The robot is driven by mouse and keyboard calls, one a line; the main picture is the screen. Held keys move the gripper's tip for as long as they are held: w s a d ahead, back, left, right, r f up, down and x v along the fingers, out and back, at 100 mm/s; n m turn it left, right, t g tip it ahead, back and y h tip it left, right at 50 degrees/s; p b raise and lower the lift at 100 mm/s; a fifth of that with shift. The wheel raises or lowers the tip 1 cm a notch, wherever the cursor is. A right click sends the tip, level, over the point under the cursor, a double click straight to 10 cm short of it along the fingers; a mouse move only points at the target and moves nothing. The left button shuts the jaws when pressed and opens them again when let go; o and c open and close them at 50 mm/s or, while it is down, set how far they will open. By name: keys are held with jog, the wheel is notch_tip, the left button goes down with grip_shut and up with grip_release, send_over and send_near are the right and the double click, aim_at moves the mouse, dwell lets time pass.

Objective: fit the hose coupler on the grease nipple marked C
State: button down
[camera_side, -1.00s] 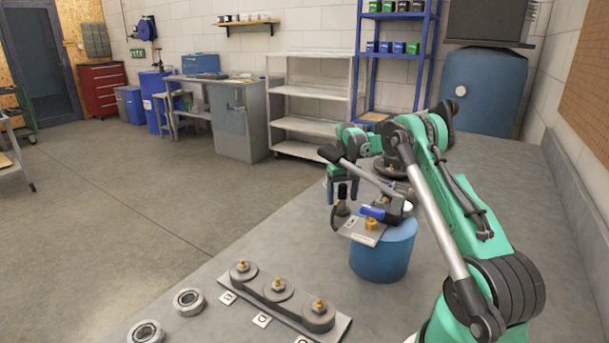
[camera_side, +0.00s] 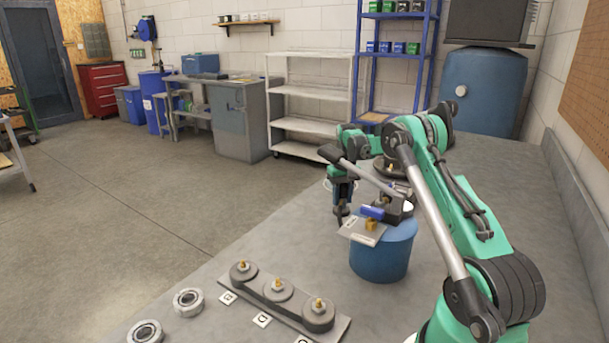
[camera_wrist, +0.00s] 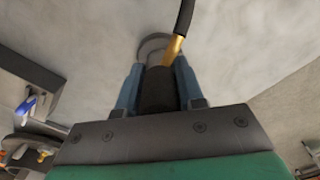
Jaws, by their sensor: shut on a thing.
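My gripper (camera_side: 342,198) is at the left side of the blue grease pail (camera_side: 380,262), pointing down. In the wrist view its blue fingers (camera_wrist: 160,85) are shut on the black hose coupler (camera_wrist: 157,92). A brass fitting (camera_wrist: 173,50) and black hose (camera_wrist: 185,15) lead off from the coupler. A grey plate (camera_side: 338,328) on the bench carries three round housings, each with an upright brass nipple: left (camera_side: 242,265), middle (camera_side: 278,284) and right (camera_side: 319,302). White letter tags lie in front; their letters are too small to read surely. The gripper is well apart from the nipples.
A lever pump with a blue part (camera_side: 373,212) and a tilted bracket plate (camera_side: 362,232) sit on the pail, close beside my gripper. Two bearing rings (camera_side: 188,301) (camera_side: 145,332) lie left of the nipple plate. The bench between pail and plate is clear.

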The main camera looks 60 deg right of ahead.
notch_tip(320, 180, up, 13)
jog(key=shift+f, duration=0.1)
dwell(0.6)
